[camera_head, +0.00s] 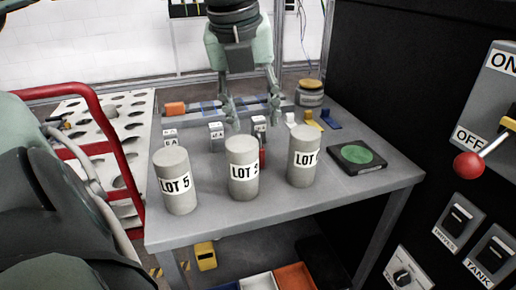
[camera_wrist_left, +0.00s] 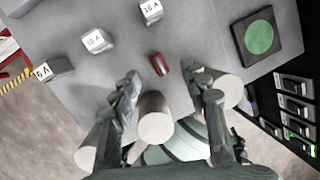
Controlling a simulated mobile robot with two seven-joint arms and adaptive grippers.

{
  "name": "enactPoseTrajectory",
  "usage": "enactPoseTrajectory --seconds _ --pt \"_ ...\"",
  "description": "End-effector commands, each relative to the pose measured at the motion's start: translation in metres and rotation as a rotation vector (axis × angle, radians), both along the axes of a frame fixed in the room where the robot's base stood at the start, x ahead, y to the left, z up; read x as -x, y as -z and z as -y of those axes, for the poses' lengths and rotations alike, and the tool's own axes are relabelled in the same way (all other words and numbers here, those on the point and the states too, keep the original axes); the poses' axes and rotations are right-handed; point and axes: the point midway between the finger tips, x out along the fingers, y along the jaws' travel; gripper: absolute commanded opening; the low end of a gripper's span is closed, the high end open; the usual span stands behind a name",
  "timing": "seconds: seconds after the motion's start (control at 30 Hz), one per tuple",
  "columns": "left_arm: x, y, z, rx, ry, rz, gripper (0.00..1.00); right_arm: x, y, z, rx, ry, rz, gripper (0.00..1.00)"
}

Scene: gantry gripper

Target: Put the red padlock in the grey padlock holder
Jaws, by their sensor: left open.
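The red padlock (camera_head: 262,157) stands on the grey table, mostly hidden behind the middle cylinder in the head view. In the left wrist view it shows in full as a small red body (camera_wrist_left: 160,65). My left gripper (camera_head: 250,112) hangs over the back of the table with its fingers down, open and empty. In the left wrist view the padlock lies ahead of the spread fingertips (camera_wrist_left: 168,82), roughly centred between them. I cannot make out the grey padlock holder for certain; a small pale grey piece (camera_head: 290,119) stands at the back right. My right gripper is not in view.
Grey cylinders, LOT 5 (camera_head: 176,182), LOT 3 (camera_head: 242,184) and another (camera_head: 304,173), line the front of the table (camera_head: 300,207). Labelled blocks (camera_head: 216,130) stand behind. A green-topped black pad (camera_head: 357,155) lies right. A red-knobbed lever (camera_head: 468,165) is further right.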

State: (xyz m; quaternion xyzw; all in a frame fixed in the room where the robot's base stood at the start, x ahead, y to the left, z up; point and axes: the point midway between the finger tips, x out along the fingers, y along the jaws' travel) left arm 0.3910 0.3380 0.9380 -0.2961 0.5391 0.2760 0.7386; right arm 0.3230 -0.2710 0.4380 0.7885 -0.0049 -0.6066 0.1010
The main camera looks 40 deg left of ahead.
Motion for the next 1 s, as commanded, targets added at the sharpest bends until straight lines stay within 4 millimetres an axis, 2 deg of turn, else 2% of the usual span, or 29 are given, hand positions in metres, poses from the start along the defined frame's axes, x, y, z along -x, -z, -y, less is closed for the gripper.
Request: enactPoseTrajectory --seconds 0.3,0.43,0.63,1.0 --pt "-0.007 0.044 -0.004 0.003 -0.001 -0.003 0.45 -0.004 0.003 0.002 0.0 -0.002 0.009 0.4" --pt "-0.01 0.051 -0.005 0.001 -0.001 -0.001 0.45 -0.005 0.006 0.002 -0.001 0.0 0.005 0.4" --pt "-0.01 0.052 -0.005 0.0 -0.001 0.0 0.45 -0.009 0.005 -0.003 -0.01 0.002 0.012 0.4" --pt "-0.01 0.051 -0.005 0.0 -0.001 0.0 0.01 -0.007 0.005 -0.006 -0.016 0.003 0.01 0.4"
